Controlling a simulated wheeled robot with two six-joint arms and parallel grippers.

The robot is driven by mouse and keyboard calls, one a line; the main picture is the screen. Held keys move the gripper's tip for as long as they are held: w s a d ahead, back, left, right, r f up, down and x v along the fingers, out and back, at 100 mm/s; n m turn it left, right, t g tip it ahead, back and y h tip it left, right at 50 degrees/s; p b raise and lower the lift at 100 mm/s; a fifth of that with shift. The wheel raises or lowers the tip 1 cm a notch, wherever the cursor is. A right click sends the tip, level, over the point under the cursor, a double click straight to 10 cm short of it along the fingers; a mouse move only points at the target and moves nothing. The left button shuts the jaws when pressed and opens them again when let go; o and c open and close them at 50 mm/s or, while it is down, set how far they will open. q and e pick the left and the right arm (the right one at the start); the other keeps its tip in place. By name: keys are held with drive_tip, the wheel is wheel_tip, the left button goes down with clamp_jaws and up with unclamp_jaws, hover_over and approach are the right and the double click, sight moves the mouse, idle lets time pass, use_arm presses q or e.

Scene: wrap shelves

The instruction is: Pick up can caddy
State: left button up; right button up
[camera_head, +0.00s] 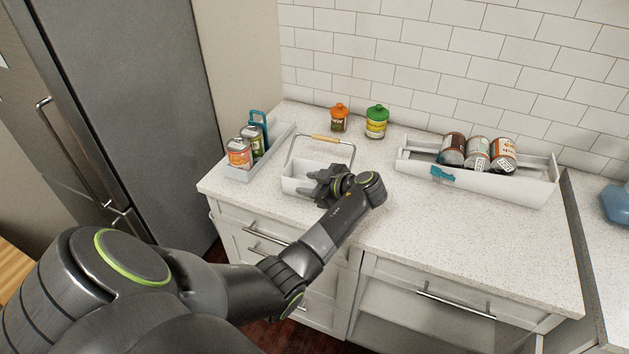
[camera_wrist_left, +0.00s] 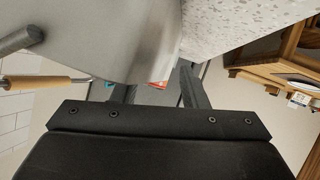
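The can caddy (camera_head: 293,185) is a small white open box with a raised wire handle and a wooden grip (camera_head: 326,139). It stands on the counter and looks empty where I can see inside. My left gripper (camera_head: 311,185) is at its near right side, low by the wall, and hides part of it. In the left wrist view the fingers (camera_wrist_left: 160,91) are apart with nothing clearly held between them. The wooden grip (camera_wrist_left: 50,80) shows at the left there, away from the fingers. I cannot tell whether a finger touches the caddy. My right gripper is not in view.
A grey tray (camera_head: 236,174) with several cans stands to the left. An orange-lidded jar (camera_head: 339,119) and a green-lidded jar (camera_head: 376,123) stand behind. A long white tray (camera_head: 505,187) with three cans (camera_head: 477,153) is at the right. The front right counter (camera_head: 450,240) is clear.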

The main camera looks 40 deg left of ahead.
use_arm(q)
drive_tip(key=shift+c, duration=0.2)
clamp_jaws()
idle(0.3)
